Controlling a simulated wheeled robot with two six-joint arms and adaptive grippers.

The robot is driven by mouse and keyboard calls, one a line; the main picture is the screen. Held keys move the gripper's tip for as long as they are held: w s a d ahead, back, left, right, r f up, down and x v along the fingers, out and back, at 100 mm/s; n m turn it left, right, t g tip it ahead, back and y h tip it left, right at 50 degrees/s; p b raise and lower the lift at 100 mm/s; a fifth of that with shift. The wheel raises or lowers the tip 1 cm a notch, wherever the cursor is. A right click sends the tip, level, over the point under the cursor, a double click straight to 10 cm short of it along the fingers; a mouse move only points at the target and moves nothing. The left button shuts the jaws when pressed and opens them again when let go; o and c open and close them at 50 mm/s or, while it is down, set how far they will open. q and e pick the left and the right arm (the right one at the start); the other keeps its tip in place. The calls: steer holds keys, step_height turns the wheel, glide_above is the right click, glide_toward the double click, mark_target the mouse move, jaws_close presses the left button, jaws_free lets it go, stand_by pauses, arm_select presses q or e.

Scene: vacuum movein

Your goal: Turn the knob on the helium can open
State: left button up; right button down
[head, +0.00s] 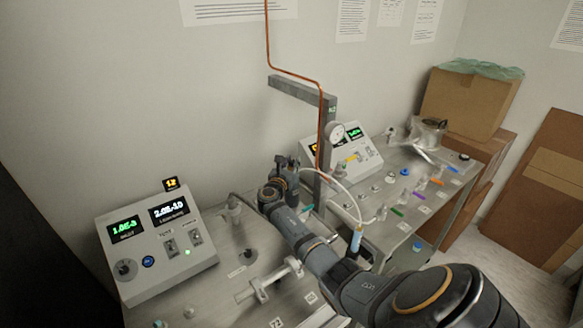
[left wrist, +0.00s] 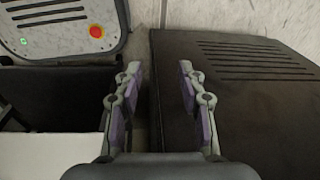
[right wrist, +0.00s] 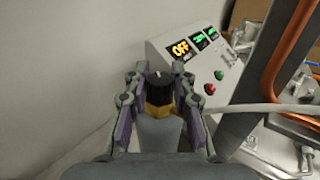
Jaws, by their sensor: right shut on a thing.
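The helium can shows in the right wrist view as a grey cylinder (right wrist: 160,135) with a brass valve (right wrist: 158,108) and a black knob (right wrist: 160,82) on top. My right gripper (right wrist: 160,76) has one finger on each side of the knob and is shut on it. In the head view my right gripper (head: 287,165) is beside the grey post, and it and my arm hide most of the can. My left gripper (left wrist: 158,70) is open and empty in the left wrist view, away from the bench.
A gauge console (head: 158,243) stands on the bench at left. A second console (head: 343,158), reading OFF in the right wrist view (right wrist: 180,48), is behind the post (head: 327,135). A copper pipe (head: 296,72) runs down it. Cardboard boxes (head: 463,103) stand at right.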

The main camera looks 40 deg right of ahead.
steer(key=shift+f+g, duration=0.1)
steer(key=shift+g, duration=0.2)
arm_select(q)
steer(key=shift+f, duration=0.35)
arm_select(e)
steer(key=shift+m, duration=0.3)
steer(key=c, duration=1.1)
jaws_free()
arm_select(q)
steer(key=shift+s, duration=0.1)
arm_select(e)
steer(key=shift+s+a, duration=0.1)
steer(key=shift+a, duration=0.15)
steer(key=v, duration=1.1)
steer(key=shift+a, duration=0.25)
